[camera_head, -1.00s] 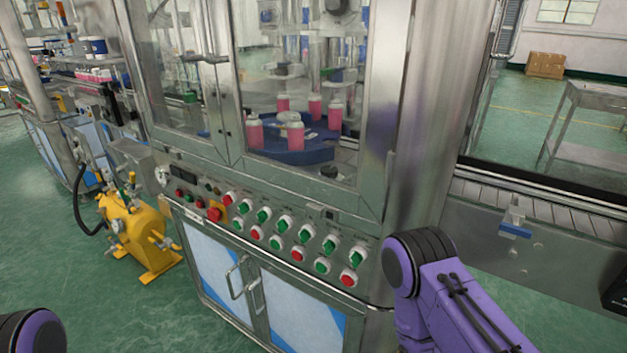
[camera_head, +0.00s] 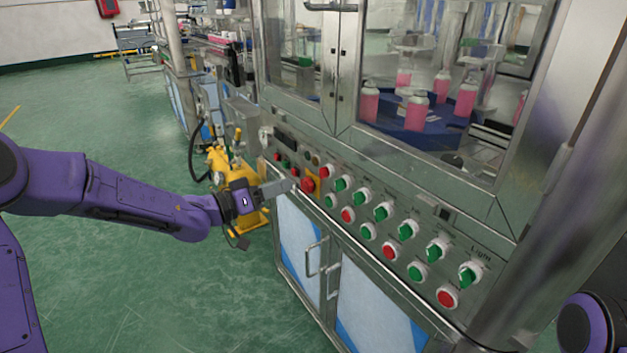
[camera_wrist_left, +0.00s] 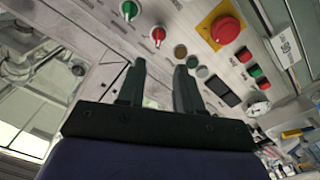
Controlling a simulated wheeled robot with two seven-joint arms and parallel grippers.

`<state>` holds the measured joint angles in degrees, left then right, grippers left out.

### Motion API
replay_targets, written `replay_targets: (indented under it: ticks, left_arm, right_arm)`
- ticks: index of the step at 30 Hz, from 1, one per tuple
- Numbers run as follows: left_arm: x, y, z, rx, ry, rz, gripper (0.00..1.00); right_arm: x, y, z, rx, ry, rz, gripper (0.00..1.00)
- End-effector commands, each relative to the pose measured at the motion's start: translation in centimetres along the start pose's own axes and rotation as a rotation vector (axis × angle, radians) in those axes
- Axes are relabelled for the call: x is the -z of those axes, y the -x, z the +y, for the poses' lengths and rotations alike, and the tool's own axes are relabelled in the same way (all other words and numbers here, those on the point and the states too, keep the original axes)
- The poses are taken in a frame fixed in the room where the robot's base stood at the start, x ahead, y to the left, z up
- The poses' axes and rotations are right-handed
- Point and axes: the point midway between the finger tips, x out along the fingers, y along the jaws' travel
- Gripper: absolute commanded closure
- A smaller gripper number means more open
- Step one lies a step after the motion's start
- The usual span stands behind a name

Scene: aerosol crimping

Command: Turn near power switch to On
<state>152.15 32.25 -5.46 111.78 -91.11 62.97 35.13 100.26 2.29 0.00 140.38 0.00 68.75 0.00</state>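The crimping machine's control panel (camera_head: 375,222) carries rows of red and green knobs and buttons. At its far left end is a round pale switch (camera_head: 265,134) beside a dark display; a similar round switch (camera_wrist_left: 258,108) shows at the right in the left wrist view. Which control is the near power switch cannot be read. My left gripper (camera_head: 290,186) is in front of the panel's left part, close to the red emergency button (camera_head: 308,185). In the left wrist view its two fingers (camera_wrist_left: 161,75) are apart with nothing between them. My right gripper is out of view.
Cabinet doors with protruding handles (camera_head: 316,258) lie below the panel. A yellow device (camera_head: 232,178) with a black hose stands on the floor behind my left gripper. Pink bottles (camera_head: 416,112) stand behind glass. Green floor at the left is free.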

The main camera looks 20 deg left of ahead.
Motion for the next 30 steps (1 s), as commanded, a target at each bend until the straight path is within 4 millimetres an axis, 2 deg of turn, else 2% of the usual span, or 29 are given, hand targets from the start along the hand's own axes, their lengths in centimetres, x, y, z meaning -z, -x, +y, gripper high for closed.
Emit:
replay_targets:
  ticks: [4, 12, 15, 19, 26, 29, 30]
  left_arm:
    - [0.2, -1.8, 0.1, -0.009, -0.011, -0.003, 0.65]
    - [0.1, -7.8, 0.2, -0.008, -0.011, -0.003, 0.65]
    - [0.2, -9.2, 0.2, -0.008, -0.011, -0.002, 0.65]
    - [0.2, -10.2, 0.2, -0.007, -0.010, -0.001, 0.65]
    - [0.2, -10.3, 0.2, -0.007, -0.009, -0.001, 0.65]
    - [0.2, -10.2, 0.2, -0.007, -0.009, -0.001, 0.94]
    - [0.2, -10.2, 0.2, -0.007, -0.009, -0.001, 1.00]
  right_arm:
    - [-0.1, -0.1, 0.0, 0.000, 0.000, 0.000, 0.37]
    - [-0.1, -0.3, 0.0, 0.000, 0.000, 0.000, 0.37]
    - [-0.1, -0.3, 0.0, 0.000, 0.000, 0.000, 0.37]
    - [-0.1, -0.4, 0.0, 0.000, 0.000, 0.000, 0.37]
    - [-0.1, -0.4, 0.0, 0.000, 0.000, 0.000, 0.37]
    - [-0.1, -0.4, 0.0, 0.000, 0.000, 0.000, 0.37]
    - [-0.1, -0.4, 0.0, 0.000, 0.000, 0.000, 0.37]
